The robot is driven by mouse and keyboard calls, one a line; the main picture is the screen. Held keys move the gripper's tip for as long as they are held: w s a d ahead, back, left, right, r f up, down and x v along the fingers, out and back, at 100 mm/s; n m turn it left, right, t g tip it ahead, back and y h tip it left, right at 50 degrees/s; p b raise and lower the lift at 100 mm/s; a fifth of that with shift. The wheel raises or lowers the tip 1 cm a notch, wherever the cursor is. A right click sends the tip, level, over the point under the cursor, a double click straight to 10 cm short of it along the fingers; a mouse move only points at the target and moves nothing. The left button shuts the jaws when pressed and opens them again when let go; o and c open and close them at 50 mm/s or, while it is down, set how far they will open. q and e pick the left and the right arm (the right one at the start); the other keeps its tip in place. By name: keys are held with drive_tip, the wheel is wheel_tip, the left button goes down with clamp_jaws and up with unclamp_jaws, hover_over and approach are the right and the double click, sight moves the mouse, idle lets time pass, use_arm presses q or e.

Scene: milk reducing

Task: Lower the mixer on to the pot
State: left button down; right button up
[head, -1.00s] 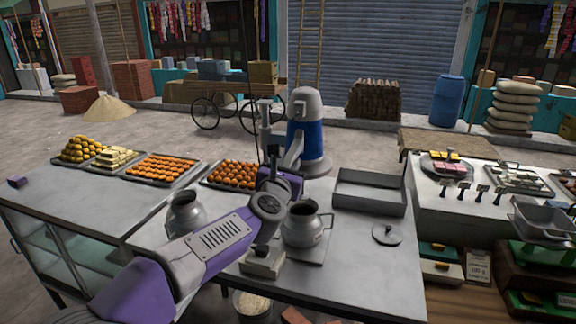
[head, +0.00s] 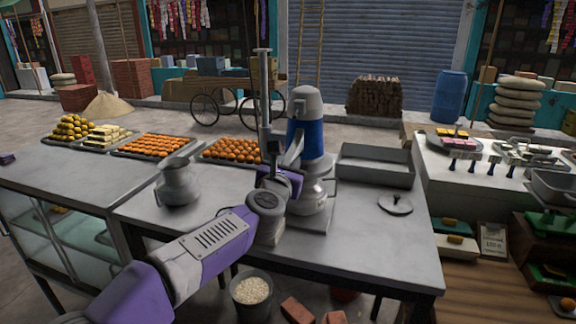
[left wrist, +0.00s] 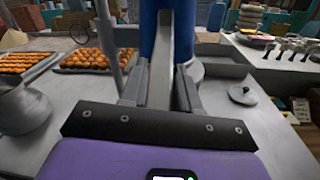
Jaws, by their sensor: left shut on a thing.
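The mixer (head: 305,135), a blue body with a grey cap, stands upright directly over the grey metal pot (head: 311,198). Its pale lower rim hides the pot's mouth, and the two look in contact, though the arm hides part of the join. The blue body also shows in the left wrist view (left wrist: 158,28). My left gripper (left wrist: 160,88) is shut on the grey handle bar (left wrist: 157,68) at the mixer's near side. In the head view the same gripper (head: 288,163) is at the mixer's left. My right gripper is not in view.
A vertical grey post (head: 263,95) rises left of the mixer. A second metal jug (head: 178,182) stands left. An empty tray (head: 376,175) and a round lid (head: 396,204) lie right. Trays of orange sweets (head: 232,150) line the back. The table's front right is clear.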

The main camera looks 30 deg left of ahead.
use_arm(q)
drive_tip(key=shift+f+b, duration=0.4)
drive_tip(key=shift+f, duration=0.4)
drive_tip(key=shift+w, duration=0.1)
drive_tip(key=c, duration=0.9)
unclamp_jaws()
drive_tip(key=shift+r, duration=0.1)
drive_tip(key=shift+s, duration=0.2)
drive_tip(key=v, duration=0.7)
drive_tip(key=shift+s, duration=0.15)
drive_tip(key=shift+d, duration=0.1)
